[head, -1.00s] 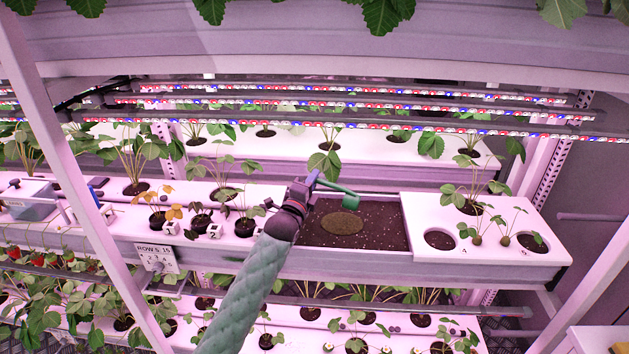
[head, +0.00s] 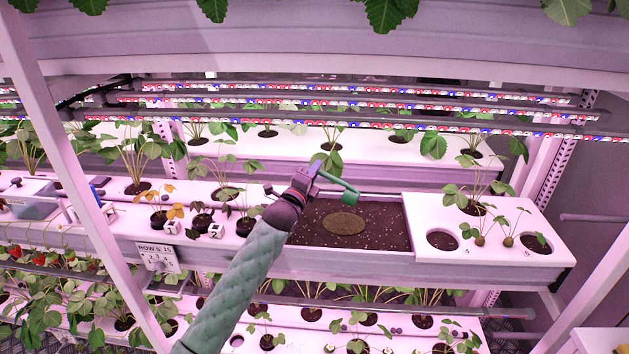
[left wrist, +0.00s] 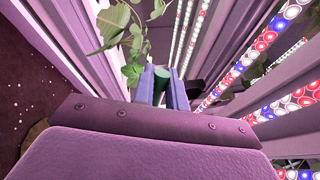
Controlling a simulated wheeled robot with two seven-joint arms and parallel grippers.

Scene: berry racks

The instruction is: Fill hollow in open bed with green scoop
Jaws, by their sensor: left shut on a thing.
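My left gripper (head: 316,174) is shut on the handle of the green scoop (head: 340,184) above the open bed (head: 385,212). The scoop's head hangs over the bed's back part, and it looks narrow and tilted; whether it holds soil I cannot tell. A lighter brown oval patch (head: 344,223), at the place of the hollow, lies in the dark, speckled soil, in front of and below the scoop. In the left wrist view the green handle (left wrist: 160,84) shows between my finger tips. My right gripper is not in view.
A white planting board (head: 480,240) with seedlings and holes adjoins the bed on the right. Potted plants and small white number cubes (head: 215,230) stand on the left. LED light bars (head: 340,117) run above and behind. A slanted white post (head: 75,170) stands at left.

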